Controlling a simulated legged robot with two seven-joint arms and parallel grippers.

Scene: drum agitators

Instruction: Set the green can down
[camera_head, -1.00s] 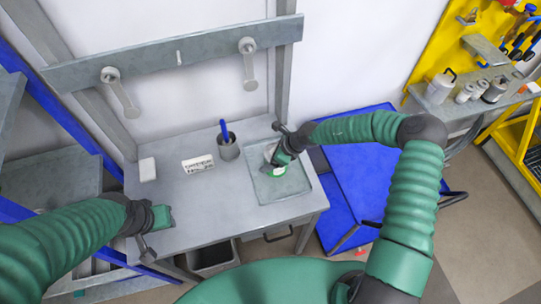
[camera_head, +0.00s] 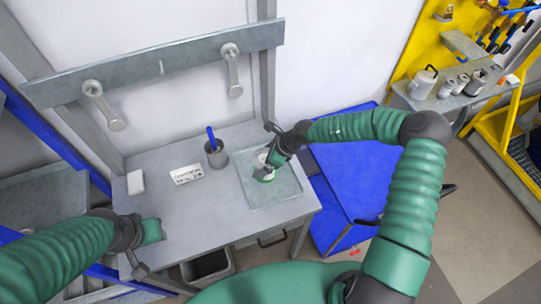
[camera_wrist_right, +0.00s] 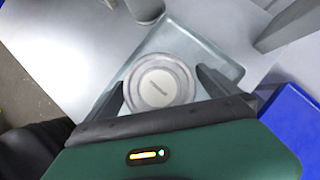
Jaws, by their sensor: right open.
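The green can (camera_head: 264,175) stands on the square grey tray (camera_head: 287,190) at the right end of the workbench. In the head view my right gripper (camera_head: 272,168) covers much of it. The right wrist view shows its round pale lid (camera_wrist_right: 160,84) from above, between the two dark fingers of my right gripper (camera_wrist_right: 168,88). The fingers are apart, with a gap visible at least on the right side. My left gripper (camera_head: 150,232) is over the front left of the bench, away from the can; its jaws are not clear.
A grey cup (camera_head: 217,157) with a blue handle, a white label block (camera_head: 187,174) and a white block (camera_head: 135,182) stand on the bench (camera_head: 200,215). A blue cart (camera_head: 355,180) is at the right. The bench middle is clear.

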